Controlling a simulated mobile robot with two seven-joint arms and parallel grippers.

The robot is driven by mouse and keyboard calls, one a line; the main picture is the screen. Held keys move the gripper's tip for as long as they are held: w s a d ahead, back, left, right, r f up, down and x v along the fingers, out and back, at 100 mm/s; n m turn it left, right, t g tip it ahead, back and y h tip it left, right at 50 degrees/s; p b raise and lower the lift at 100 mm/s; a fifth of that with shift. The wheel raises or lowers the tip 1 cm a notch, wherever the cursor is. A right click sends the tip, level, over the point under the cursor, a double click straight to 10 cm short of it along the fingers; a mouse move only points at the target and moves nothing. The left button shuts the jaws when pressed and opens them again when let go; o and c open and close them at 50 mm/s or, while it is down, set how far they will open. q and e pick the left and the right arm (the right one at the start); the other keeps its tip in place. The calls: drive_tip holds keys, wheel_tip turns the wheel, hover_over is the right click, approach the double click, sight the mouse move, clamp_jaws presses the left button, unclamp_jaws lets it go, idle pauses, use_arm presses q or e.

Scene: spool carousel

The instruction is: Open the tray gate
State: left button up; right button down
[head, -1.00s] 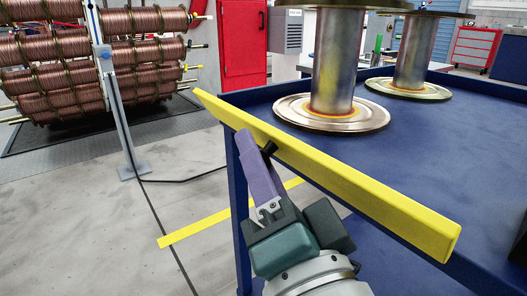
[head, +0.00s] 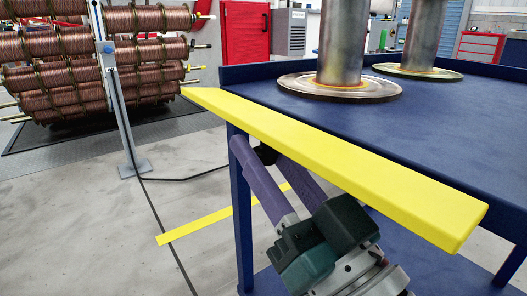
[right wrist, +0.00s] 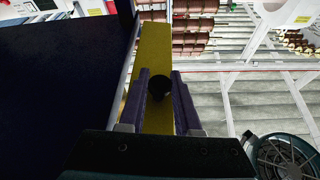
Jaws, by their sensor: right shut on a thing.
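The tray gate (head: 335,158) is a long yellow bar along the near edge of the blue tray (head: 440,118). It lies tilted, with its broad face turned upward. A small black knob (right wrist: 158,87) sits on the gate, and my right gripper (right wrist: 160,80) is shut on it, with one purple finger on each side. In the head view my right gripper (head: 257,150) is below the gate, its fingers partly hidden by the bar. My left gripper is not in view.
Two metal spools, a nearer one (head: 342,45) and a farther one (head: 425,40), stand on the tray. A carousel of copper spools (head: 85,60) stands at the left behind a grey post (head: 125,120). The floor between is mostly clear, with a yellow stripe (head: 205,225).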

drive_tip(key=shift+w+d+f+n+y, duration=0.1)
drive_tip(key=shift+f+n+y, duration=0.2)
drive_tip(key=shift+n, duration=0.4)
drive_tip(key=c, duration=0.6)
unclamp_jaws()
drive_tip(key=shift+c, duration=0.2)
drive_tip(key=p+v, duration=0.1)
drive_tip(key=v, duration=0.9)
drive_tip(key=shift+r+p, duration=0.15)
drive_tip(key=shift+p, duration=0.2)
